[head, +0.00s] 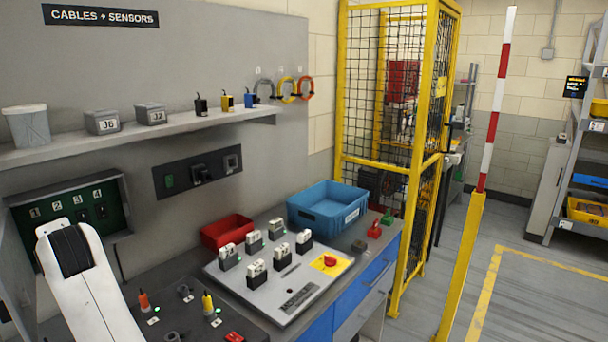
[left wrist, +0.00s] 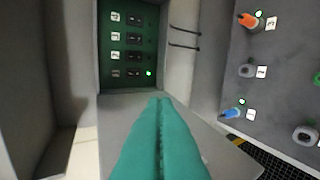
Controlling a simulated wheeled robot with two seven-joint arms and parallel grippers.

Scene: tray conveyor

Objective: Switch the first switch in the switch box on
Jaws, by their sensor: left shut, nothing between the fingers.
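The switch box (head: 122,183) is on the wall at the left in the head view. Its green panel (head: 62,222) has labels 1 to 4 from left to right, and my white left arm (head: 88,280) stands partly in front. In the left wrist view the panel (left wrist: 104,82) appears turned sideways, with a column of black switches. A green lamp (left wrist: 149,73) is lit beside the bottom switch (left wrist: 134,73), which seems to be the first. Lamps beside the other switches look dark. My left gripper (left wrist: 160,101) is shut and empty, its teal fingertips just below the box's edge.
Plugs stand on the bench, including an orange one (head: 143,301) and a yellow one (head: 208,303). A grey board (head: 222,280) with several switch blocks lies to their right. A red bin (head: 227,232) and a blue crate (head: 326,205) stand behind. A shelf (head: 200,124) runs above.

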